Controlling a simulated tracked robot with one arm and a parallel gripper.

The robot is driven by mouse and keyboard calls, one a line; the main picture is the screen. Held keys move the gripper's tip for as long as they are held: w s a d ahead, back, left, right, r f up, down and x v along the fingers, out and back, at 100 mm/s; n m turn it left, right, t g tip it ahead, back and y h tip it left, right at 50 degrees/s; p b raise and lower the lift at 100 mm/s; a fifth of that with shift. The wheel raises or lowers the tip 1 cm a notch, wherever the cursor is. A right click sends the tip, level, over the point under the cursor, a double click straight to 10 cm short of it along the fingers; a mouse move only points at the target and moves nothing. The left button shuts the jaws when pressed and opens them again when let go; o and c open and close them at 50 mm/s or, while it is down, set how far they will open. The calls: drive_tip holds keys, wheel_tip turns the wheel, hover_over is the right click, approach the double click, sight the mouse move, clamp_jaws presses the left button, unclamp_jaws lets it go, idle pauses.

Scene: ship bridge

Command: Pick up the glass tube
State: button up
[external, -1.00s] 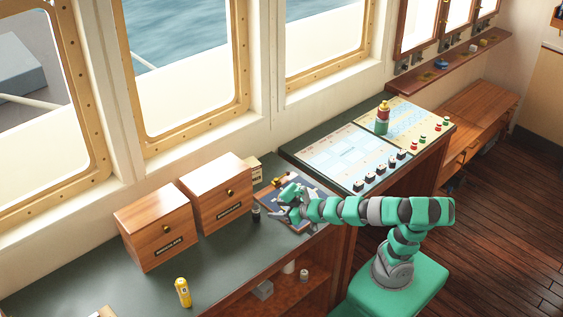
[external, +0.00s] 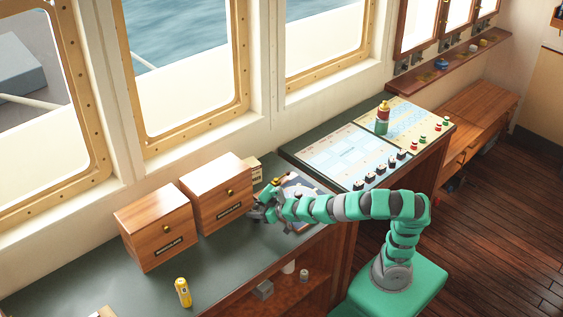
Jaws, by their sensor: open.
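My gripper (external: 257,213) is open, at the end of my green and grey arm. It is low over the dark green counter (external: 215,262), just right of the right wooden box (external: 217,192). I cannot clearly make out a glass tube in this view. A small dark upright item stood at this spot earlier. My gripper now covers that spot, so I cannot tell whether the item is between the fingers or whether it is the tube.
Another wooden box (external: 155,226) stands left of the first. A yellow cylinder (external: 183,292) stands near the counter's front edge. Charts (external: 345,155) with small dark pieces lie at the right, with a red and green cylinder (external: 382,119). The counter front-left is mostly clear.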

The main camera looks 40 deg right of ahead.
drive_tip(key=shift+w+a+f, duration=0.15)
drive_tip(key=shift+w+f, duration=0.45)
drive_tip(key=shift+w, duration=0.05)
drive_tip(key=shift+w+a, duration=0.3)
drive_tip(key=shift+w, duration=0.3)
drive_tip(key=c, duration=1)
drive_tip(key=shift+c, duration=0.2)
